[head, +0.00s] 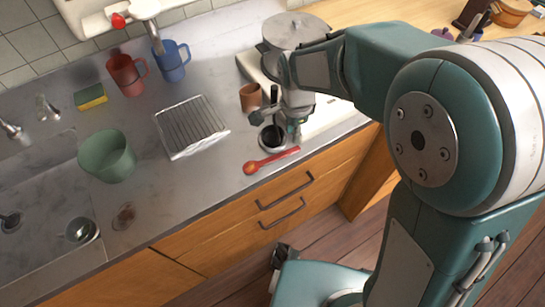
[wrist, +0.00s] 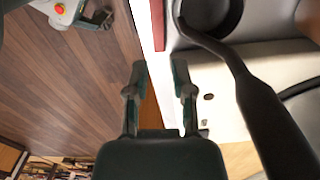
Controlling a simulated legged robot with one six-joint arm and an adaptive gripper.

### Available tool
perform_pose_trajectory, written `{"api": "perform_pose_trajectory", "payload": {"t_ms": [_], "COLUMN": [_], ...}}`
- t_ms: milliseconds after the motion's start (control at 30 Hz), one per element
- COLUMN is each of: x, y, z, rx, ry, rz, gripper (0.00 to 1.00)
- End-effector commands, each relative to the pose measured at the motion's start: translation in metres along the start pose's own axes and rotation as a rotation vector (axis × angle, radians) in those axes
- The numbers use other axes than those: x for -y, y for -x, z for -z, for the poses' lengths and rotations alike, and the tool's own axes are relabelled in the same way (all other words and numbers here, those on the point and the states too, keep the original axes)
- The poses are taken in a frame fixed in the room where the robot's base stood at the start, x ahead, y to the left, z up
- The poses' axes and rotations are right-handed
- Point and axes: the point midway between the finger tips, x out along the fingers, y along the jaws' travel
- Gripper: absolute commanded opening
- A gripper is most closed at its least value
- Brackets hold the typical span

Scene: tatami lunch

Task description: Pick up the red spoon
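The red spoon (head: 275,159) lies on the grey counter near its front edge, its bowl to the left and its handle to the right. My gripper (head: 276,122) is above the counter, behind the spoon in the head view and apart from it. In the wrist view my gripper (wrist: 159,78) shows two separated fingers with nothing between them. A narrow red strip (wrist: 157,25) shows beyond the fingers at the counter edge; I cannot tell whether it is the spoon.
A dark round pan (head: 272,138) is beside my gripper; its black handle (wrist: 240,80) runs close by in the wrist view. A wire rack (head: 190,125), green cup (head: 107,157), red mug (head: 125,75), blue mug (head: 172,62) and brown cup (head: 250,97) stand further left and back.

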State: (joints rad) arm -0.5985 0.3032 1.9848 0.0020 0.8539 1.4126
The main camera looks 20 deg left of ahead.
Motion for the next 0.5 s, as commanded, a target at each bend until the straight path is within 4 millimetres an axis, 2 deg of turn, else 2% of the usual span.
{"api": "perform_pose_trajectory", "payload": {"t_ms": [100,267,500], "x": [0.000,0.000,-0.001], "y": [-0.016,-0.029,-0.064], "z": [0.000,0.001,0.006], "rx": [0.000,-0.001,-0.001], "ry": [0.000,0.001,0.002], "rz": [-0.002,-0.003,-0.004], "gripper": [0.31,0.31,0.31]}}
